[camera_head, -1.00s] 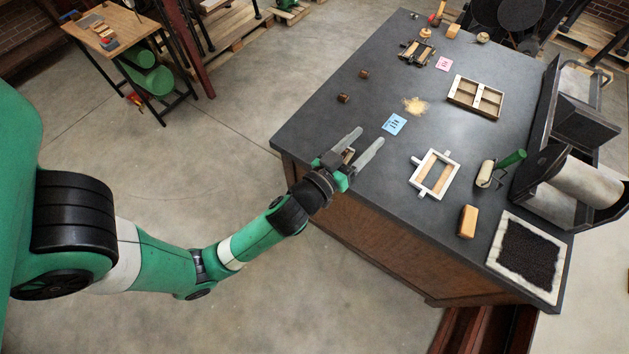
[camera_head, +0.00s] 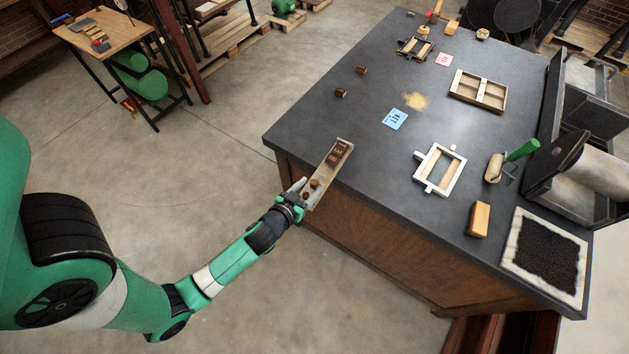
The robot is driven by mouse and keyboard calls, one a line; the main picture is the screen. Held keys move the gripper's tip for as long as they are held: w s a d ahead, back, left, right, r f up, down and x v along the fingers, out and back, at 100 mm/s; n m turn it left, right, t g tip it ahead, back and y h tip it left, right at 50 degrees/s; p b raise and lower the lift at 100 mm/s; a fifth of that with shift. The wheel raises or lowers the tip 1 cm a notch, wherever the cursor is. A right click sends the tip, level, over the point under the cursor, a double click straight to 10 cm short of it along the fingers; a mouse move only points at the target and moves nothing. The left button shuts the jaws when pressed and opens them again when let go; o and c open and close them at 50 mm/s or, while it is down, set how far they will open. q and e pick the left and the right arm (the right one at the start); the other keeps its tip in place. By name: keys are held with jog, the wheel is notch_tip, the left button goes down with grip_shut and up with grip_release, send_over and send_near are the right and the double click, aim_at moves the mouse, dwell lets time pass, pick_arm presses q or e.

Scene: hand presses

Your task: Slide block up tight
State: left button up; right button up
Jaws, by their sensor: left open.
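A narrow pale tray (camera_head: 326,175) lies slantwise at the near left corner of the table, its lower end by the edge. Several dark brown blocks (camera_head: 338,153) sit together in its upper part. A smaller brown piece (camera_head: 316,184) is in its lower part, with a bare gap between it and the others. My left gripper (camera_head: 299,188) is open at the lower end of the tray; its fingers are partly foreshortened, and I cannot tell whether they touch the tray. My right gripper is not in view.
On the dark table (camera_head: 375,165) are two small brown blocks (camera_head: 341,92), a blue card (camera_head: 395,119), a white frame (camera_head: 440,169), a tan block (camera_head: 479,219), a green-handled roller (camera_head: 506,160) and a black-filled tray (camera_head: 545,257). Open table lies right of the slanted tray.

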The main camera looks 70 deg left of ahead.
aim_at(314, 182)
pick_arm(q)
jog(key=x, duration=0.3)
jog(key=shift+w+a+f, duration=0.15)
jog(key=shift+w, duration=0.05)
grip_shut()
dwell(1.3)
